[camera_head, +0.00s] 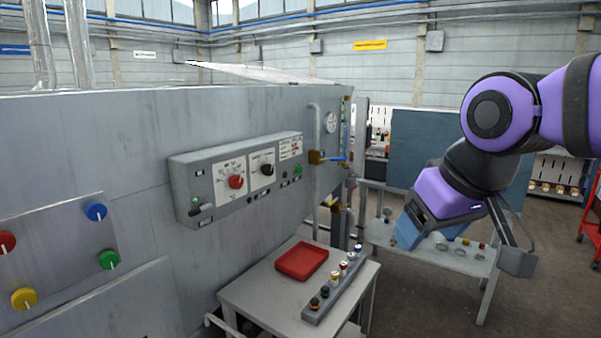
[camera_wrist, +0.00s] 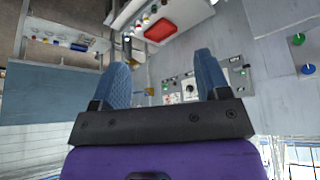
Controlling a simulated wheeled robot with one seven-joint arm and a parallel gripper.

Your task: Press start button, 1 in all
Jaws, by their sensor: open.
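A grey control box (camera_head: 240,172) is mounted on the side of the large grey machine. It carries a red knob (camera_head: 236,182), a black knob (camera_head: 267,170) and a small green button (camera_head: 298,170) near its right end. A lever sits at its lower left. The labels are too small to read, so I cannot tell which control is marked start. My gripper (camera_head: 407,236) is to the right of the box, clear of it, tilted downward. In the wrist view its two blue fingers are spread apart with nothing between them, and the control box (camera_wrist: 218,84) shows beyond.
A grey table (camera_head: 252,292) stands below the box with a red tray (camera_head: 301,261) and a rack (camera_head: 318,312) of coloured-top cylinders. Pipes and a gauge (camera_head: 331,122) are at the machine's right end. Large coloured knobs, including a green one (camera_head: 109,260), are at left.

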